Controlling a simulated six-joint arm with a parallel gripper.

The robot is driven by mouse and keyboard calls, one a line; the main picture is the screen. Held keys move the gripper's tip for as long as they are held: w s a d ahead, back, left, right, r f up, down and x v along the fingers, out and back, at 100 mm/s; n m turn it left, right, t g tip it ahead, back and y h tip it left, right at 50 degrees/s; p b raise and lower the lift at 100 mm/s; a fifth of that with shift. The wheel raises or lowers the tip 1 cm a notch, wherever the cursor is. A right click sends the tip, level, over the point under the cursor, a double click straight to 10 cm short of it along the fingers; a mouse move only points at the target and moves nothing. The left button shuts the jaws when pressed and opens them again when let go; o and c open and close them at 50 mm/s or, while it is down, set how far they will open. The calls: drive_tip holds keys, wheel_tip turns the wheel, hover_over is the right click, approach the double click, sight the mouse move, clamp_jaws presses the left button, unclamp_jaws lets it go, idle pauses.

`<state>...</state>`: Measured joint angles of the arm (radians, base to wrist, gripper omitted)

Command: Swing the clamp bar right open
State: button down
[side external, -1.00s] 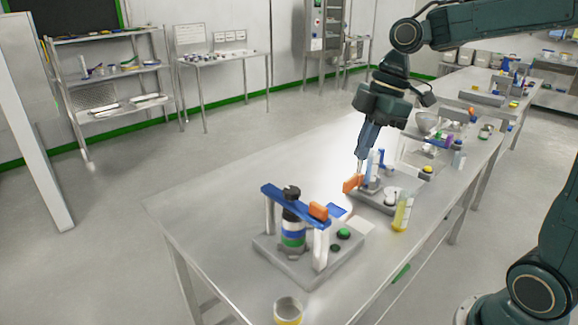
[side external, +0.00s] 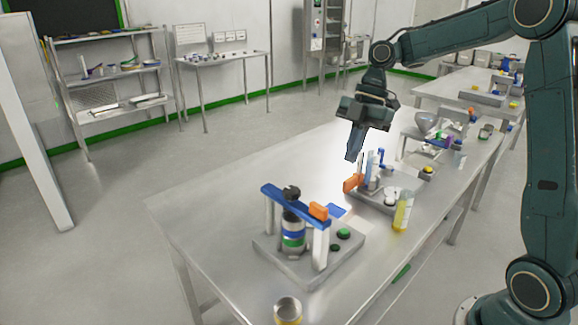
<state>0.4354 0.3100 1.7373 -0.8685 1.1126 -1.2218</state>
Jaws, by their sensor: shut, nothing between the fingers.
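A blue clamp bar (side external: 295,206) lies across the tops of two pale posts on a grey fixture base (side external: 290,268) at the front of the table. An orange block (side external: 318,211) sits at its right end. A dark-capped bottle (side external: 292,230) with blue and green bands stands under the bar. My gripper (side external: 353,158) is shut and empty, pointing down, behind and to the right of this fixture. It is above and apart from an orange piece (side external: 352,183) at the second fixture (side external: 372,202).
Green buttons (side external: 343,232) sit on the front base. A vial of yellow liquid (side external: 402,211) stands right of the second fixture, and a yellow-bottomed cup (side external: 288,310) at the near edge. The steel table (side external: 205,205) is clear at left.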

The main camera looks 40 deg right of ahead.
sight(318, 208)
drive_tip(key=a+f, duration=0.7)
drive_tip(key=f, duration=0.1)
drive_tip(key=shift+a+f, duration=0.25)
drive_tip(key=shift+f, duration=0.15)
drive_tip(key=shift+a, duration=0.15)
idle(0.5)
drive_tip(key=shift+s+a+m+t, duration=0.2)
drive_tip(key=shift+a+m+t, duration=0.4)
drive_tip(key=shift+a+m, duration=0.75)
drive_tip(key=shift+a, duration=0.45)
drive_tip(key=w+a+m+t+h, duration=0.3)
drive_tip(key=w+a+m+h, duration=0.1)
drive_tip(key=w+a+m, duration=0.9)
drive_tip(key=shift+w+a+m+h, duration=0.2)
drive_tip(key=shift+a+m+h, duration=0.1)
drive_tip(key=shift+a+m, duration=0.9)
